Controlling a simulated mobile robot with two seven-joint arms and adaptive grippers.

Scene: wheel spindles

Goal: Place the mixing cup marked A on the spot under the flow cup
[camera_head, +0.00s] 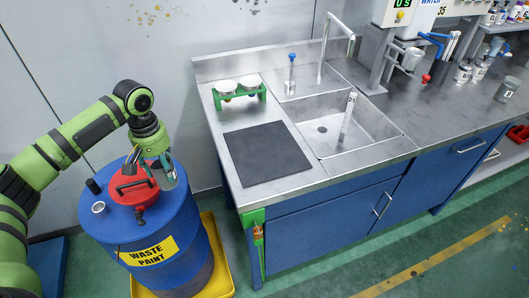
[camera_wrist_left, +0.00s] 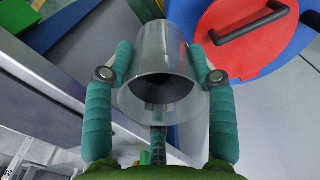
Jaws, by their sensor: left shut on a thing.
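A metal cup that looks like the flow cup (camera_head: 412,58) hangs at the back right of the bench. The spot under it cannot be made out. A grey marked cup (camera_head: 507,90) stands at the far right; its letter is unclear. My right gripper is not in view.
The bench holds a sink (camera_head: 360,145) with a tall tap (camera_head: 345,32), a black mat (camera_head: 265,153) and a green rack (camera_head: 239,91) with white-topped items. Small cans (camera_head: 463,74) stand toward the back right. The drum stands on a yellow tray (camera_head: 222,270).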

